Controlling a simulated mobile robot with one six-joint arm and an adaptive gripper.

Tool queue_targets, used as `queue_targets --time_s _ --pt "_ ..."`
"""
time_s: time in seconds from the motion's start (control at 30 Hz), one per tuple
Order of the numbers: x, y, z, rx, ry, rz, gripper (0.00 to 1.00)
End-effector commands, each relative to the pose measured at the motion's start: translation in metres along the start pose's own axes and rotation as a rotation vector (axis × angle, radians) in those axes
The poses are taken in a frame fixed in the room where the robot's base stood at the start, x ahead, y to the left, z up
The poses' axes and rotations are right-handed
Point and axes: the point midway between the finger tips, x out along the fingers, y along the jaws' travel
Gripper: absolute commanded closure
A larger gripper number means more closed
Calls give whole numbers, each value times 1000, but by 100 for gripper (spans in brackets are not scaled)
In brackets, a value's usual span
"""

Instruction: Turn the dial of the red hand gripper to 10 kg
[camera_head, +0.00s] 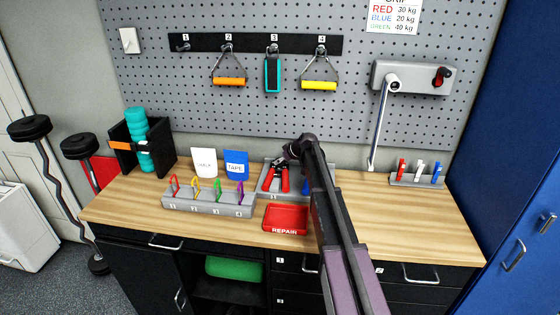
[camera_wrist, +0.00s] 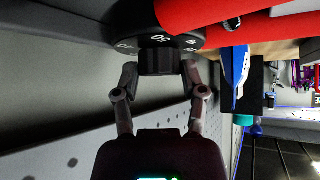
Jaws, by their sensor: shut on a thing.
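The red hand gripper (camera_head: 284,182) stands in a grey holder (camera_head: 265,189) at the back of the wooden bench. In the wrist view its red handles (camera_wrist: 215,15) run along the top, beside a black dial (camera_wrist: 125,30) with white numbers. My gripper (camera_wrist: 160,72) is shut on the dial's dark ribbed knob (camera_wrist: 158,61), one finger on each side. In the head view my gripper (camera_head: 292,151) is just above the red hand gripper, and my arm hides part of the holder.
A blue handle (camera_head: 306,187) shows beside my arm. A red REPAIR tray (camera_head: 285,220) lies in front, and a rack of coloured clips (camera_head: 208,202) stands left. A sign (camera_head: 394,15) reads red 30, blue 20, green 40 kg. The bench right of my arm is mostly clear.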

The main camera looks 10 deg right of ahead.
Motion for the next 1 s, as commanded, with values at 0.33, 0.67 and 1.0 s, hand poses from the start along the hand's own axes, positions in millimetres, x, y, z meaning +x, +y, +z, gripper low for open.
queue_targets --time_s 0.33,0.67,1.0 --pt "0 0 1 -3 -4 -2 93" --pt "0 0 0 -2 -2 -2 11" --pt "-2 0 -2 -2 -1 -1 11"
